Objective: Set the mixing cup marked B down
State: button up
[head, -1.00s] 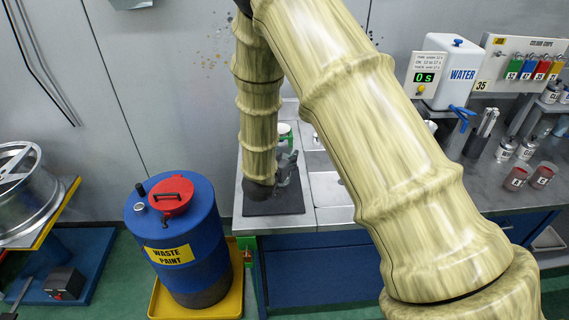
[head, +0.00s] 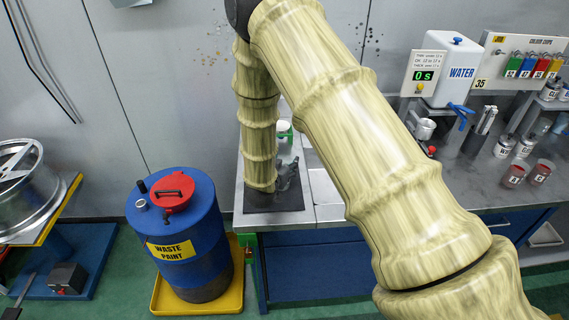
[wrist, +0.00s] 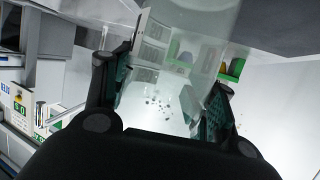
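My gripper (head: 287,174) is low over a dark square pad (head: 265,205) at the left end of the bench. In the wrist view my gripper (wrist: 168,95) has a finger on each side of a clear, see-through cup (wrist: 190,25), which fills the gap between them; it appears gripped. No letter B is readable on it. In the head view the cup cannot be made out, and whether its base touches the pad is hidden.
A white and green item (head: 284,130) stands behind my gripper. A blue waste paint drum (head: 180,245) is left of the bench.

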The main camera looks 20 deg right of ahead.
jog(key=shift+o, duration=0.7)
jog(key=shift+r, duration=0.1)
jog(key=b+v, duration=0.3)
jog(key=v, duration=0.9)
